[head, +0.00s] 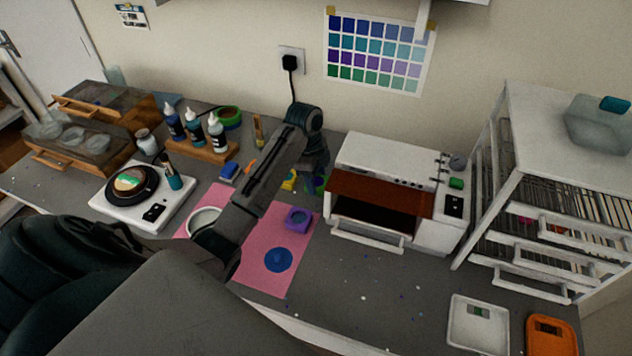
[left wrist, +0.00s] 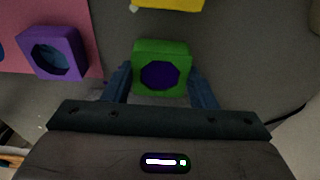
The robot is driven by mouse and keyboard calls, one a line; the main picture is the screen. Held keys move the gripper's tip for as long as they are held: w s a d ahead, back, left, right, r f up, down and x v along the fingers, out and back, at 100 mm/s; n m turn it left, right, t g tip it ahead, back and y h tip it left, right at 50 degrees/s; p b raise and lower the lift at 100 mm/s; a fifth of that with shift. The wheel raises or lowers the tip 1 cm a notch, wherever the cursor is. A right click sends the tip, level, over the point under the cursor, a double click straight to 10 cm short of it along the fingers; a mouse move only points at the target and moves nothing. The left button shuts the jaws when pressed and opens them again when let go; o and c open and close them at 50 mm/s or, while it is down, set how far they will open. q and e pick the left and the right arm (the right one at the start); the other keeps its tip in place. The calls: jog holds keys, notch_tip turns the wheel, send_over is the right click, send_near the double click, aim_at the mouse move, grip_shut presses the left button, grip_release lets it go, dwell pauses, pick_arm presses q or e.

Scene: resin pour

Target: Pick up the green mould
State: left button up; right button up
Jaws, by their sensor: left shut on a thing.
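The green mould (left wrist: 161,46) is a square block with a dark purple eight-sided middle. It sits between the two blue fingers of my left gripper (left wrist: 161,82) in the left wrist view, and the gripper is shut on it. In the head view the left gripper (head: 316,165) points down behind the pink mat, with part of the green mould (head: 309,184) showing below it. The arm and fingers hide some of it. I cannot tell whether the mould touches the table. My right gripper is not in view.
A purple mould (head: 298,218) stands on the pink mat (head: 262,246), and a yellow mould (head: 288,182) lies close left of my gripper. The white oven (head: 385,160) stands close on the right. The front table right of the mat is mostly clear.

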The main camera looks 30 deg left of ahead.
pick_arm(q)
jog(key=shift+r+b, duration=0.35)
jog(key=shift+r, duration=0.75)
jog(key=s, duration=0.1)
jog(key=s+d+p, duration=0.1)
jog(key=s, duration=0.1)
jog(key=s+r+p, duration=0.1)
jog(key=s, duration=0.1)
jog(key=shift+s+d, duration=0.2)
jog(key=shift+d, duration=0.2)
jog(key=s+d+p, duration=0.1)
jog(key=s, duration=0.2)
jog(key=s+d, duration=0.1)
jog(key=s, duration=0.2)
jog(key=s+d+p, duration=0.1)
jog(key=s, duration=0.1)
jog(key=shift+s+r+p, duration=0.3)
jog(key=shift+s+r, duration=0.05)
jog(key=shift+s, duration=0.05)
jog(key=shift+s+d, duration=0.2)
jog(key=shift+s, duration=0.3)
